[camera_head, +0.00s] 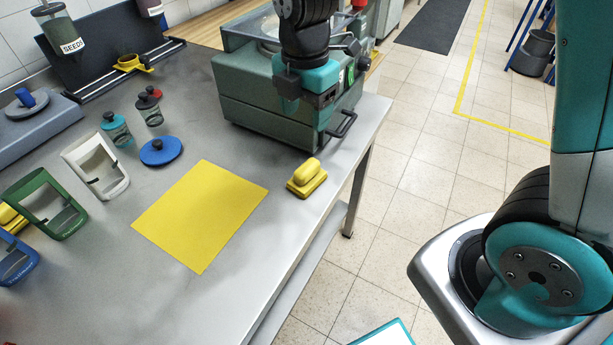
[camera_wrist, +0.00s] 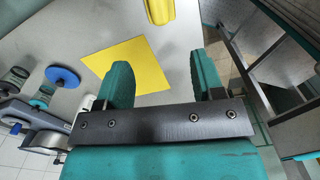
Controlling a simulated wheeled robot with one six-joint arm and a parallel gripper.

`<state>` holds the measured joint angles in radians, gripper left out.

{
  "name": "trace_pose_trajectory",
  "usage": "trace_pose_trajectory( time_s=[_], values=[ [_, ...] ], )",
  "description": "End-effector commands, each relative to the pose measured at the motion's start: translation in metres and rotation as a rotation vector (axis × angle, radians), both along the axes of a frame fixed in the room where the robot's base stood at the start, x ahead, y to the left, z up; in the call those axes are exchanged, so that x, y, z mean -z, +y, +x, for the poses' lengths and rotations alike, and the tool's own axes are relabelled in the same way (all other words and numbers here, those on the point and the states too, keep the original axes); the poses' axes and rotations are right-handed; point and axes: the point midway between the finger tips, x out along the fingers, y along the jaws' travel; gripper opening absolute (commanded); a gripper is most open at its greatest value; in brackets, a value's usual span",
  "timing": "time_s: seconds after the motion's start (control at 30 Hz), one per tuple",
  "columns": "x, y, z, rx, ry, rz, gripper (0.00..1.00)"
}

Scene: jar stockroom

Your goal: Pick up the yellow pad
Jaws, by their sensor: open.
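A yellow pad with a rounded grip on a flat base (camera_head: 306,178) sits on the grey table near its right edge. It shows at the top edge of the wrist view (camera_wrist: 160,10), partly cut off. A flat yellow sheet (camera_head: 200,215) lies on the table left of it and also shows in the wrist view (camera_wrist: 128,65). My gripper (camera_head: 308,103) is open and empty, in front of the green machine in the head view. In the wrist view its two teal fingers (camera_wrist: 160,72) stand apart, with the pad beyond the tips.
A green machine (camera_head: 270,125) stands at the back of the table. A blue round lid (camera_head: 160,151), small jars (camera_head: 117,129) and white (camera_head: 96,166) and green (camera_head: 45,207) holders stand to the left. Another yellow piece (camera_head: 10,217) is partly hidden at far left. The front table is clear.

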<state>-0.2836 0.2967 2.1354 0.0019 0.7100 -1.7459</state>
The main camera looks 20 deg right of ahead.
Motion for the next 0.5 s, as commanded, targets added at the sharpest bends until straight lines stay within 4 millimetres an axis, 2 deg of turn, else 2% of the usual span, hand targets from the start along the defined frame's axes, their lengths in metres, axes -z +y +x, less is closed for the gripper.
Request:
trace_pose_trajectory(
  time_s=[0.1,0.3,0.5],
  values=[
    [0.03,0.0,-0.002,0.001,0.008,-0.002,0.62],
    [0.073,-0.001,-0.001,0.002,0.005,0.0,0.62],
    [0.094,-0.001,0.0,0.003,0.0,0.001,0.62]
  ],
)
